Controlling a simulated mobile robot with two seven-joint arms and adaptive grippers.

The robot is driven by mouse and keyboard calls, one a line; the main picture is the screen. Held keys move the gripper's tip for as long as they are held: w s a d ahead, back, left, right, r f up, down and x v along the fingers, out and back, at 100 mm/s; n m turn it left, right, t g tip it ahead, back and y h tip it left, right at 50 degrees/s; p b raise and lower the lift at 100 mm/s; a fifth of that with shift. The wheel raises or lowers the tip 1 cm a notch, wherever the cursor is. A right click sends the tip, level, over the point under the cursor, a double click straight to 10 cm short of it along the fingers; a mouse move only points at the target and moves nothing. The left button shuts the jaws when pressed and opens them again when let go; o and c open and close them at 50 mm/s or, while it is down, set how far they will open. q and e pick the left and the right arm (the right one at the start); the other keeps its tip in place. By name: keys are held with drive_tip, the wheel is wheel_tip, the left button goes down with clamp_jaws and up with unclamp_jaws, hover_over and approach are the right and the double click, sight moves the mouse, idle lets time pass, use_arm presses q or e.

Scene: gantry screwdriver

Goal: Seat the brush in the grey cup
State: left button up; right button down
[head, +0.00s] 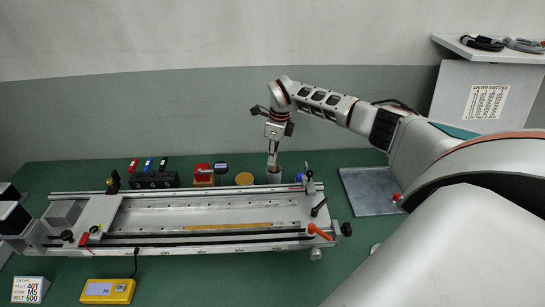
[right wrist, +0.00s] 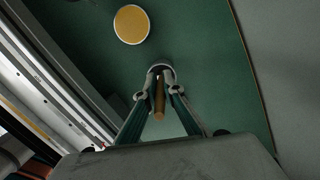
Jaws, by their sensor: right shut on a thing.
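The grey cup (head: 274,177) stands behind the right end of the metal rail unit. Its round rim also shows in the right wrist view (right wrist: 161,68), just past my fingertips. My right gripper (head: 272,160) points down directly above the cup. In the right wrist view my gripper (right wrist: 158,92) is shut on the brush (right wrist: 158,100), whose brown handle runs between the two fingers toward the cup's mouth. The brush's far end is hidden, and I cannot tell how deep in the cup it is. My left gripper is in neither view.
The long rail unit (head: 150,217) fills the front of the green table. A yellow disc (head: 244,178) lies left of the cup, with a red block (head: 203,174) farther left. A grey metal tray (head: 370,192) lies to the right. An orange-handled lever (head: 319,231) is at the rail's right end.

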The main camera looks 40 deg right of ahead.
drive_tip(key=shift+f, duration=0.55)
drive_tip(key=c, duration=2.1)
unclamp_jaws()
wheel_tip(320, 180, up, 12)
drive_tip(key=s, duration=0.1)
drive_tip(key=shift+d, duration=0.45)
drive_tip(key=shift+s+f, duration=0.1)
drive_tip(key=shift+s, duration=0.05)
